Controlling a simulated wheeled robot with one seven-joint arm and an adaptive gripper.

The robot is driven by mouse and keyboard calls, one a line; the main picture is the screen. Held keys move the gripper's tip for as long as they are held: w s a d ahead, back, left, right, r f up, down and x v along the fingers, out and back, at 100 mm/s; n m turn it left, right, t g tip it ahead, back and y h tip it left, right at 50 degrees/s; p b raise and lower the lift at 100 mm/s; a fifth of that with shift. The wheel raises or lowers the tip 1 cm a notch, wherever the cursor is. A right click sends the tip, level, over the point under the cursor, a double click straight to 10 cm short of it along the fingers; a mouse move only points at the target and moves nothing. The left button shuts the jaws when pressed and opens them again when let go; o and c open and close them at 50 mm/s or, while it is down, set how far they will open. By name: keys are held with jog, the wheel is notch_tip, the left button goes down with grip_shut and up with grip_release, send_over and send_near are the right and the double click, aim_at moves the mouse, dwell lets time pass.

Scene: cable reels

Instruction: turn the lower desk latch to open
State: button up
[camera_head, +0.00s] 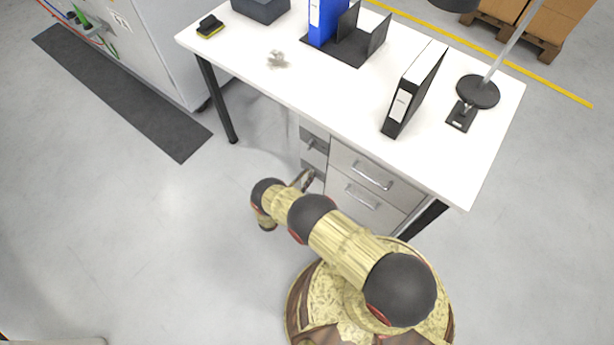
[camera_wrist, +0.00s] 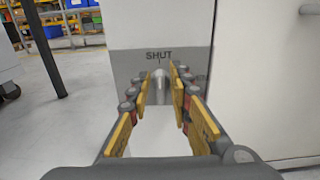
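The lower desk latch (camera_wrist: 159,84) is a small silver handle on a grey plate (camera_wrist: 125,65) marked SHUT. In the wrist view it looks upright, in line with the mark under the word. My gripper (camera_wrist: 161,79) is open, with one yellow-padded finger on each side of the latch. I cannot tell whether either pad touches it. In the head view my gripper (camera_head: 303,181) is at the lower plate (camera_head: 318,169) on the side of the drawer unit, and it hides the latch there.
The upper latch (camera_head: 311,144) sits above on the same unit. Drawers with bar handles (camera_head: 371,176) are to the right. The white desktop (camera_head: 300,90) overhangs, bearing a black binder (camera_head: 415,88) and a lamp (camera_head: 478,92). A desk leg (camera_head: 217,100) stands left; the floor between is clear.

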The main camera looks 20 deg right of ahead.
grip_shut()
jog(key=shift+m, duration=0.3)
jog(key=m, duration=0.3)
jog(key=shift+s+d+m, duration=0.1)
jog(key=shift+m, duration=0.2)
jog(key=shift+s+d+f+m, duration=0.1)
jog(key=shift+f+m, duration=0.1)
jog(key=shift+m, duration=2.05)
jog(key=shift+s+d+f+m, duration=0.1)
jog(key=shift+f+m, duration=0.05)
jog(key=shift+m, duration=2.15)
jog(key=shift+s+d+f+m, duration=0.1)
jog(key=shift+f+m, duration=0.1)
jog(key=shift+m, duration=2.05)
